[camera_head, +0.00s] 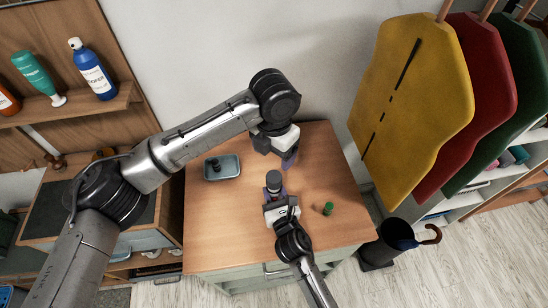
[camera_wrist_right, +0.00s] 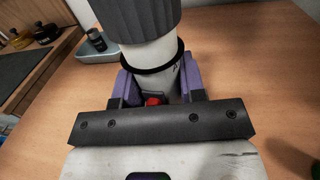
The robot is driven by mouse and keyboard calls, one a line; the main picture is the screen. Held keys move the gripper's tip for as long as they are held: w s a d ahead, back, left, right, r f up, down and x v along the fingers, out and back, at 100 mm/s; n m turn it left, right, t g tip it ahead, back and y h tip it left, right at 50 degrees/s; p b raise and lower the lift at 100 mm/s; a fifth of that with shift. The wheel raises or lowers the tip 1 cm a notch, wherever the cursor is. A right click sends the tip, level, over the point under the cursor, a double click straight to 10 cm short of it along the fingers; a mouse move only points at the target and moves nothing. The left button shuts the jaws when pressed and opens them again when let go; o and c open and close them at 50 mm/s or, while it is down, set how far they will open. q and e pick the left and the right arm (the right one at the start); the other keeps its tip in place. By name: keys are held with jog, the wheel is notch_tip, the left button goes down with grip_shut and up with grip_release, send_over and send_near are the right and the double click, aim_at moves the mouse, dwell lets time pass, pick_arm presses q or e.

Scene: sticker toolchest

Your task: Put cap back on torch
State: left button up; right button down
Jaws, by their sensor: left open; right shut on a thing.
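The torch stands roughly upright in my right gripper (camera_head: 277,194), its dark head (camera_head: 274,179) on top. In the right wrist view it shows a ribbed dark grey top (camera_wrist_right: 140,18), a pale body (camera_wrist_right: 150,52) with a black ring, and a red button (camera_wrist_right: 153,101). The purple fingers of the right gripper close on the pale body from both sides. My left gripper (camera_head: 290,163) is open above the back right of the table, apart from the torch.
The table's front left is clear. Yellow and red garment-like shapes (camera_head: 410,85) hang at right, above a dark bin (camera_head: 380,252). Bottles (camera_head: 93,72) stand on a shelf at left.

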pick_arm(q)
jog(key=shift+r, duration=0.15)
pick_arm(e)
jog(key=c, duration=0.6)
grip_release()
pick_arm(q)
jog(key=shift+f+b, duration=0.45)
pick_arm(e)
jog(key=v, duration=1.4)
jog(key=shift+w, duration=0.1)
